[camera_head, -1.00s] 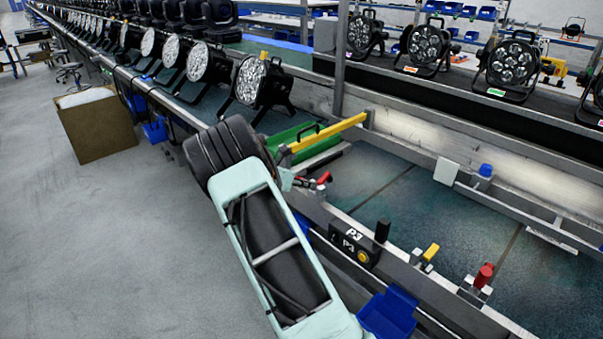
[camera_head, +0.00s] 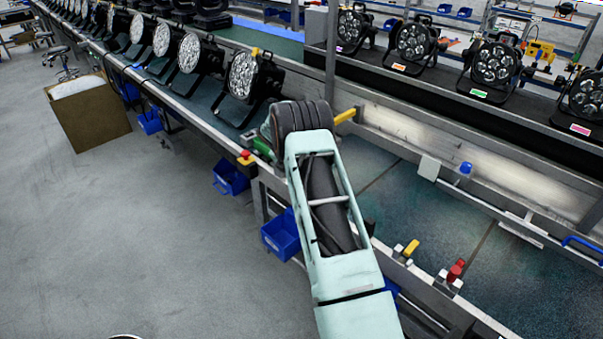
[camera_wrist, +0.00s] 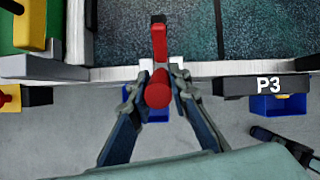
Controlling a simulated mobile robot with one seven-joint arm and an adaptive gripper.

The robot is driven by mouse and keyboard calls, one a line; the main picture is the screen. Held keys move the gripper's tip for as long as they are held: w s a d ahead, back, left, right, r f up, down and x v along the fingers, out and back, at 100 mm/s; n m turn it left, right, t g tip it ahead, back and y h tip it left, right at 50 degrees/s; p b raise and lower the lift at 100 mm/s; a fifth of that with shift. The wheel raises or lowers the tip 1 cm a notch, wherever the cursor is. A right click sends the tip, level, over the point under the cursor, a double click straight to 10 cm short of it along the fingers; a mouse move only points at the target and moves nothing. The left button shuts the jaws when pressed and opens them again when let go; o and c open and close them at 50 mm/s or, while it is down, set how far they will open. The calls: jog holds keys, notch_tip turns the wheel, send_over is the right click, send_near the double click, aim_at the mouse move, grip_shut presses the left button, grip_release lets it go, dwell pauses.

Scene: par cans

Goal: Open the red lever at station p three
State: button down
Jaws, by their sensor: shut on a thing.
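The red lever (camera_wrist: 159,42) shows in the wrist view, standing at the edge of the station rail with its round red knob (camera_wrist: 158,92) toward me. My gripper (camera_wrist: 157,88) has one finger on each side of the knob and is shut on the lever there. The black sign marked P3 (camera_wrist: 268,87) is to the right of the lever on the same rail. In the head view my arm covers the lever, the P3 sign and my gripper.
A red and yellow button (camera_head: 245,157) sits on the rail. A yellow bar (camera_head: 345,116) is behind my arm. A yellow handle (camera_head: 411,248) and a red knob (camera_head: 455,271) stand further right. Blue bins (camera_head: 281,236) hang below the rail.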

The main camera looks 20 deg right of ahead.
dwell(0.5)
jog(key=c, duration=1.8)
grip_release()
jog(key=v, duration=1.2)
jog(key=shift+d, duration=0.15)
